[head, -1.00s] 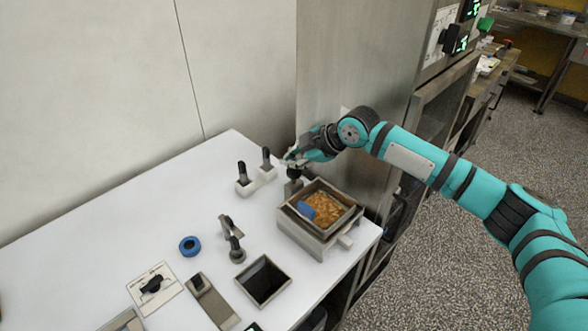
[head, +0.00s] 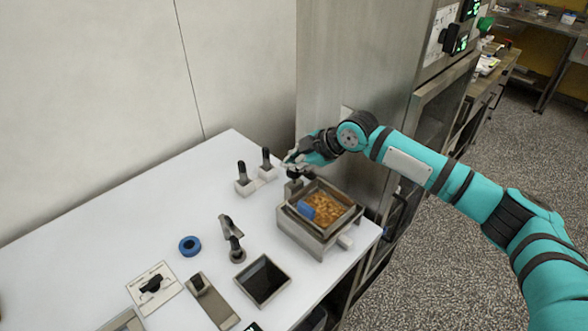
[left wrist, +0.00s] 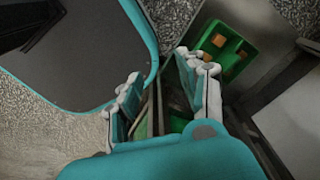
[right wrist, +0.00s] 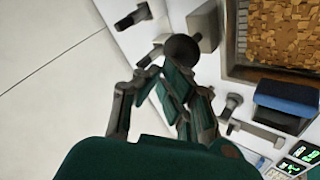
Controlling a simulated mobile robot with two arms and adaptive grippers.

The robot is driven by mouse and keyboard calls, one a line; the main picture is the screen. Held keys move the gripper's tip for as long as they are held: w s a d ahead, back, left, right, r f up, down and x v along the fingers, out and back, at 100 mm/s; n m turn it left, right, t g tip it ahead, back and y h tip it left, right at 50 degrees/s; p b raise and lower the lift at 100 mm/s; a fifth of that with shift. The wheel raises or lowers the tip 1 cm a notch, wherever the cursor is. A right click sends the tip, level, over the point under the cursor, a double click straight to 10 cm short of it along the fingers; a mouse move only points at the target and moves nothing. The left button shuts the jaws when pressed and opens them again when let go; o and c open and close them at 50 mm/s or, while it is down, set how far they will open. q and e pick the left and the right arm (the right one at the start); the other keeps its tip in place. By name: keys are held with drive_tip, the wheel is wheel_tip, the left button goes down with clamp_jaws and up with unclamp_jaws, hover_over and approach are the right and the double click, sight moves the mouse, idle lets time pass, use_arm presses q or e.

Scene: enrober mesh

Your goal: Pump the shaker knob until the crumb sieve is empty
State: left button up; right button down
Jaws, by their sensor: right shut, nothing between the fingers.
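The crumb sieve (head: 349,190) is a square metal-framed box on a metal base near the table's right edge. Golden crumbs (head: 322,209) lie in it, with a blue block at its left side. The crumbs (right wrist: 283,40) and blue block (right wrist: 288,98) also show in the right wrist view. The dark shaker knob (right wrist: 182,48) stands behind the sieve on a metal block. My right gripper (head: 291,163) is shut and empty, right above the knob; I cannot tell whether it touches. My left gripper (left wrist: 163,88) has its fingers apart, empty, away from the table.
Two black-handled tools in white holders (head: 243,186) stand left of the knob. A blue ring (head: 189,246), a dark square tray (head: 263,280) and a rotary switch plate (head: 154,287) lie nearer. A steel cabinet (head: 360,80) rises behind. The table's left part is clear.

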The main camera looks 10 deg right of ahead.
drive_tip(key=shift+s+f+b, duration=0.1)
drive_tip(key=shift+f+b, duration=0.25)
drive_tip(key=shift+f, duration=0.9)
idle(0.8)
drive_tip(key=shift+r+p, duration=1.6)
drive_tip(key=shift+r, duration=0.2)
wheel_tip(320, 180, up, 5)
drive_tip(key=p, duration=0.4)
drive_tip(key=shift+r, duration=0.1)
drive_tip(key=shift+w+d, duration=0.1)
drive_tip(key=shift+w, duration=0.1)
